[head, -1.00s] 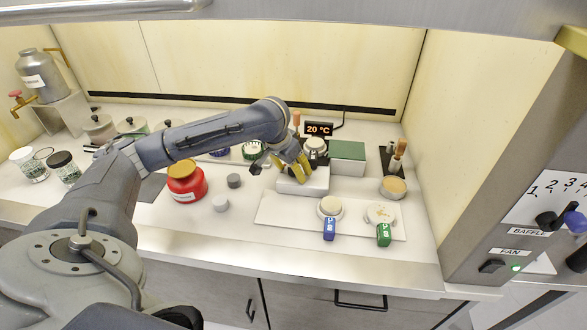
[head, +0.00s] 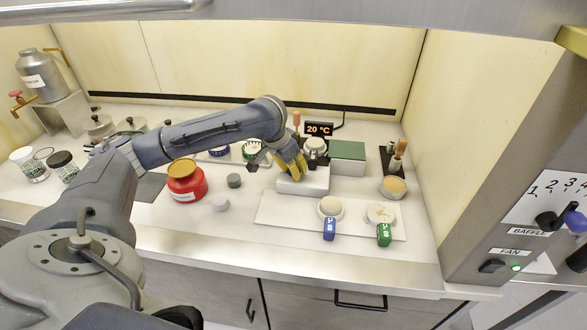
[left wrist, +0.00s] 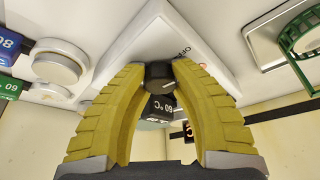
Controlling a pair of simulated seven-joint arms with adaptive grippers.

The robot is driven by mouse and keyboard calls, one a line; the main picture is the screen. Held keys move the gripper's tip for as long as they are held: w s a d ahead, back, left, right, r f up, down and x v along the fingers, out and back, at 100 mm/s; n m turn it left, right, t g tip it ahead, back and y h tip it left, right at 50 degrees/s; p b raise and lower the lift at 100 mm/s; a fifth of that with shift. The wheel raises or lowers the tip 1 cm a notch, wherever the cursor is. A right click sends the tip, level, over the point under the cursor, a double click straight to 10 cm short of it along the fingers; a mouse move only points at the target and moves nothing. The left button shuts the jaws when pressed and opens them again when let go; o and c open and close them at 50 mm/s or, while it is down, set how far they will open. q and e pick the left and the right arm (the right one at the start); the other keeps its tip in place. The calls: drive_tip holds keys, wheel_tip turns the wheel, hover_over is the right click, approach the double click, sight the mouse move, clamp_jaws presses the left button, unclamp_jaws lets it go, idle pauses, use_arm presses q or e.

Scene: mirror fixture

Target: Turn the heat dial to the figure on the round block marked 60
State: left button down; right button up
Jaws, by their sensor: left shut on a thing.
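The heat dial (left wrist: 160,76) is a small black knob with a white mark on the white heater (left wrist: 140,36). "OFF" is printed on the heater beside it. My left gripper (left wrist: 161,68) is shut on the dial, one yellow finger each side; it also shows over the heater in the head view (head: 292,165). A dark tag (left wrist: 160,108) reading "60 °C" shows just beyond the dial. A green tag (left wrist: 8,88) also seems to read 60 °C; a blue tag (left wrist: 8,45) seems to read 80. Pale round blocks (head: 330,207) (head: 380,213) stand by the blue and green tags. My right gripper is not in view.
The display (head: 319,129) reads 20 °C. A shallow dish (head: 394,187) is at the right. The front of the white board (head: 285,220) is bare at left.

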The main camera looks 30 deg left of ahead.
use_arm(q)
drive_tip(key=m+h, duration=0.1)
drive_tip(key=m, duration=0.2)
drive_tip(key=m+g+h, duration=0.1)
drive_tip(key=m, duration=0.3)
drive_tip(key=shift+w+a+g, duration=0.1)
drive_tip(key=shift+g, duration=0.2)
drive_tip(key=m+g, duration=0.1)
drive_tip(key=m, duration=0.1)
drive_tip(key=m+g+h, duration=0.1)
drive_tip(key=m, duration=0.2)
drive_tip(key=shift+m, duration=0.6)
drive_tip(key=c, duration=1)
unclamp_jaws()
drive_tip(key=shift+o, duration=0.2)
drive_tip(key=v, duration=1.2)
drive_tip(key=shift+o, duration=0.2)
drive_tip(key=shift+w+a, duration=0.1)
